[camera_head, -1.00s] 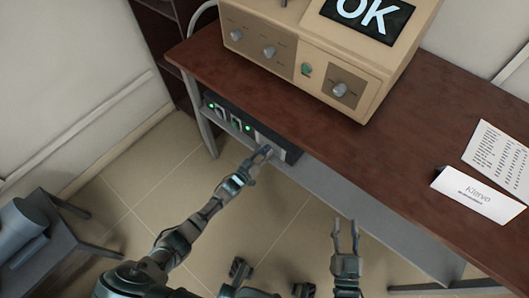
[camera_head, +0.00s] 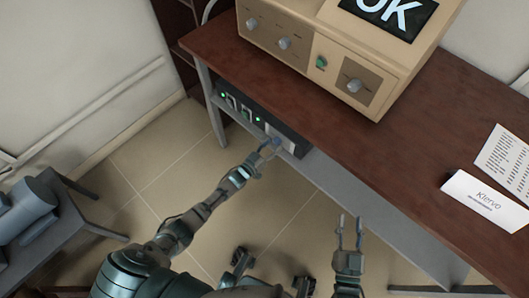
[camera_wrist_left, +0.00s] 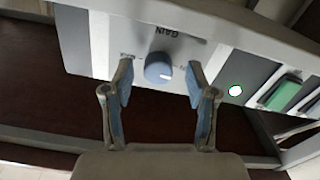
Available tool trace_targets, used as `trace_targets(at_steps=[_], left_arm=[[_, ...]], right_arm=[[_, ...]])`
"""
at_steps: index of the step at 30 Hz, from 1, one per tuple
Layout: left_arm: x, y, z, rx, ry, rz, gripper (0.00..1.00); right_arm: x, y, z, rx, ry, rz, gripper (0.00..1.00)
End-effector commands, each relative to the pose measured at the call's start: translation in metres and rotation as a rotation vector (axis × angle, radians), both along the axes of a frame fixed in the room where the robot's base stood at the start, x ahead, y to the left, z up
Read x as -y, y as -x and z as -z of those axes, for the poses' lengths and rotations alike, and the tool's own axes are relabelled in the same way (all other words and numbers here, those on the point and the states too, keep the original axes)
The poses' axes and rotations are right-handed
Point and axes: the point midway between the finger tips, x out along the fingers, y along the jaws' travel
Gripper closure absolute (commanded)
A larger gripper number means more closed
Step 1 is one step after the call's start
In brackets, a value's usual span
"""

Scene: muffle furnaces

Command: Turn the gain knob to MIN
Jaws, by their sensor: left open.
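The blue gain knob (camera_wrist_left: 158,67) is on a pale panel under the word GAIN, which appears upside down in the left wrist view. A white mark shows near the knob's lower right edge. My left gripper (camera_wrist_left: 159,82) is open, with one finger on each side of the knob and gaps visible. In the head view, my left gripper (camera_head: 266,149) is at the right end of the dark control unit (camera_head: 245,112) under the tabletop and partly covers the panel. My right gripper (camera_head: 349,226) is open and empty, in front of the table and away from the unit.
A beige furnace (camera_head: 345,60) with an OK screen stands on the brown table (camera_head: 400,135). A green light (camera_wrist_left: 236,91) and a green switch (camera_wrist_left: 282,93) sit right of the knob. A grey shelf (camera_head: 350,190) runs below the tabletop.

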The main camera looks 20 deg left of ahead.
Motion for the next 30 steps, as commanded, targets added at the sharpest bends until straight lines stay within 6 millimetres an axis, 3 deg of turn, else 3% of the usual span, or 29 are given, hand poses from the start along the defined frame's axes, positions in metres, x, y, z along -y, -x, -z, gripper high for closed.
trace_targets(at_steps=[9,15,20,30], left_arm=[[-0.024,0.064,0.002,-0.005,-0.001,0.001,0.42],[-0.036,0.095,0.004,-0.006,-0.001,0.0,0.42],[-0.039,0.104,0.003,-0.005,0.0,0.0,0.42],[-0.039,0.105,0.003,-0.005,0.0,0.0,0.42]], right_arm=[[0.001,0.0,0.0,-0.001,0.0,0.002,0.6],[0.001,-0.001,0.0,-0.001,0.0,0.002,0.6],[0.001,-0.001,0.0,-0.001,0.0,0.003,0.6],[0.001,-0.002,0.001,-0.003,0.001,0.003,0.6]])
